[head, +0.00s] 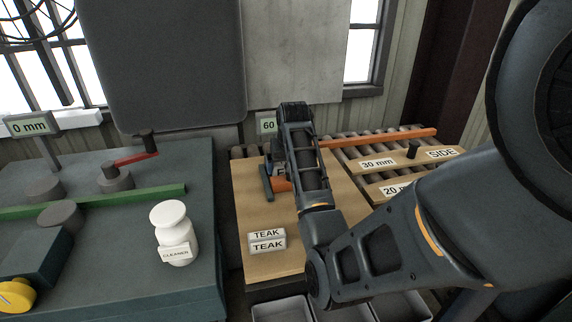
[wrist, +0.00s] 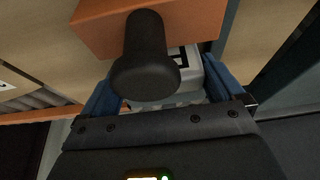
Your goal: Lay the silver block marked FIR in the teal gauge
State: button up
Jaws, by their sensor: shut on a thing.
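My gripper (wrist: 160,98) is shut on a pale silver block (wrist: 190,66), which lies between its blue fingers. A dark mark shows on the block, but I cannot read it. A black knob on an orange bar (wrist: 92,28) hides part of the block. In the head view my gripper (head: 275,182) is low over the wooden bench beside an orange part (head: 282,185), and the block is hidden there. A dark teal bench (head: 110,235) at the left, with a green bar (head: 135,196) and a 0 mm display (head: 30,125), seems to be the teal gauge.
A block marked TEAK (head: 267,247) lies on the wooden bench (head: 245,205). A white cleaner bottle (head: 174,235) stands on the teal bench. A 60 display (head: 268,126) stands behind my gripper. Boards marked 30 mm (head: 395,160) and 20 mm lie right. Grey bins (head: 280,310) are in front.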

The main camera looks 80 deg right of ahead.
jog(key=shift+f, duration=0.15)
jog(key=shift+f, duration=0.55)
jog(key=o, duration=1)
jog(key=shift+a+f, duration=0.1)
jog(key=shift+c, duration=0.2)
jog(key=shift+s+f, duration=0.1)
jog(key=shift+r, duration=0.4)
jog(key=v, duration=1.2)
jog(key=shift+r, duration=0.5)
